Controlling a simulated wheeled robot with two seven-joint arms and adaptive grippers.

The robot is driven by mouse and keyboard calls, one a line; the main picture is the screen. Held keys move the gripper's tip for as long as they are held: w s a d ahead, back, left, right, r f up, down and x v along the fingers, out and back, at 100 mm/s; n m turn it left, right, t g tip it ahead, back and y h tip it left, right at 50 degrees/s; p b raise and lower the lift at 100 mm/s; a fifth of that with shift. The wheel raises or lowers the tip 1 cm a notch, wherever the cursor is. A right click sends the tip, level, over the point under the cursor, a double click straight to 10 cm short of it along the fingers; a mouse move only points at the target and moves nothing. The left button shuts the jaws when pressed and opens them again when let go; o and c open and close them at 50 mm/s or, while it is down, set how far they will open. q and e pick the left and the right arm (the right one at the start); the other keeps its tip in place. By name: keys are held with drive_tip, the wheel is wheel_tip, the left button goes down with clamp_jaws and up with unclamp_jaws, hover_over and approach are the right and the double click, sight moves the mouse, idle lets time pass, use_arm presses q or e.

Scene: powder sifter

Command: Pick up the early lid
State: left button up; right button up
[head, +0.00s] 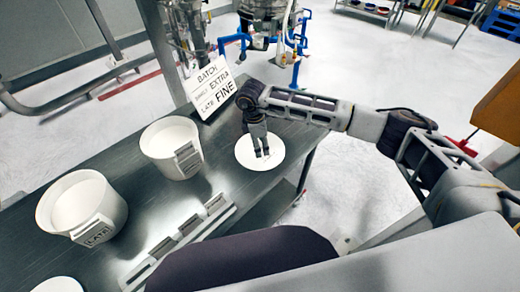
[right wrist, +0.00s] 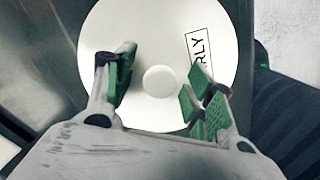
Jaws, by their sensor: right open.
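The early lid (head: 246,157) is a white disc lying flat near the right end of the metal table. In the right wrist view the early lid (right wrist: 205,30) shows a label ending in "RLY", and a round knob (right wrist: 159,81) at its middle. My right gripper (head: 262,155) points down over the lid. In the right wrist view its green-padded fingers (right wrist: 160,92) are open, one on each side of the knob, with gaps between. Whether the fingertips touch the lid cannot be told. My left gripper is not in view.
On the metal table (head: 140,165) stand a white tub (head: 165,140) and another with a label reading "LATE" (head: 62,215). A sign (head: 211,87) stands at the back. A rack with grey tags (head: 190,228) lies in front. Another white disc (head: 58,285) is at the lower left.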

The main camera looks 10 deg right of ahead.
drive_tip(key=shift+c, duration=0.2)
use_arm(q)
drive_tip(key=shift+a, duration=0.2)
use_arm(e)
drive_tip(key=c, duration=1.1)
drive_tip(key=shift+r, duration=0.1)
wheel_tip(320, 180, up, 8)
drive_tip(key=shift+b, duration=0.65)
drive_tip(key=shift+r, duration=0.95)
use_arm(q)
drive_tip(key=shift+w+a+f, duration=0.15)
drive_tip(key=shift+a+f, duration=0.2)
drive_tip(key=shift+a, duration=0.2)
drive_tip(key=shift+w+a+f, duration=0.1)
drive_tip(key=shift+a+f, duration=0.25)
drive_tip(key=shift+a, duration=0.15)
